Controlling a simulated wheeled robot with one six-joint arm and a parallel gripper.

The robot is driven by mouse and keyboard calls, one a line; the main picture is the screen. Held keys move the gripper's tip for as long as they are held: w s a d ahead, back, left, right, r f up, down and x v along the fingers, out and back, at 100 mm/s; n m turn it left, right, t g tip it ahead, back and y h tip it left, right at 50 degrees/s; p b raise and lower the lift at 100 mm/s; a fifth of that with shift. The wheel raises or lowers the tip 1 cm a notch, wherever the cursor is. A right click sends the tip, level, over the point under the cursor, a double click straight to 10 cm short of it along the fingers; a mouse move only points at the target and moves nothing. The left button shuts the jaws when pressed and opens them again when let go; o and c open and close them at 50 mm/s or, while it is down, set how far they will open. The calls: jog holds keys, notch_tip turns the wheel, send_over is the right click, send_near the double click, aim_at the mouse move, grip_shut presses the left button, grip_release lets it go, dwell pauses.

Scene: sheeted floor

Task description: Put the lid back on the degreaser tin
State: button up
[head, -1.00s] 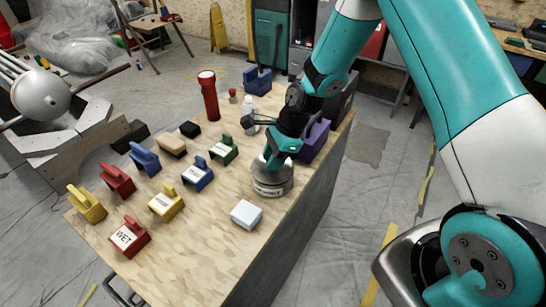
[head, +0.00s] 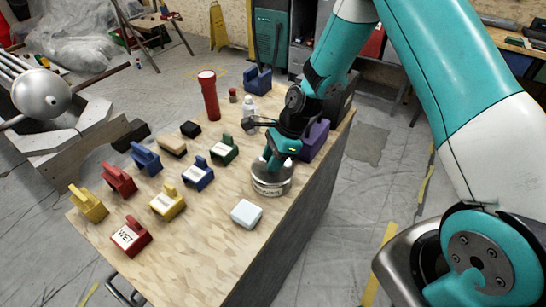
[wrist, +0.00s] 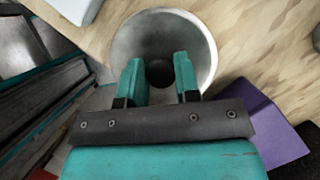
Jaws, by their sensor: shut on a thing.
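The degreaser tin (head: 270,190) is a short, round, silvery tin with a pale label. It stands on the plywood bench top near its right edge. My gripper (head: 274,163) is directly above the tin, pointing down. In the wrist view my gripper (wrist: 159,72) has its two teal fingers on either side of a dark knob (wrist: 160,74) and is shut on it. The knob is in the middle of the round grey lid (wrist: 135,42). The lid is over the tin, but I cannot tell whether it is fully seated. My fingers hide part of the lid.
A white block (head: 246,213) lies in front of the tin, and a purple block (head: 315,140) stands behind it. Several coloured blocks, some with labels, fill the bench's left side. A red torch (head: 209,96) and a white bottle (head: 248,107) stand farther back.

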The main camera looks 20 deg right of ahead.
dwell(0.3)
jog(key=o, duration=1.5)
jog(key=shift+c, duration=0.2)
jog(key=shift+r+p, duration=3.35)
jog(key=shift+r, duration=0.2)
jog(key=shift+f, duration=0.1)
jog(key=shift+c, duration=0.2)
grip_shut()
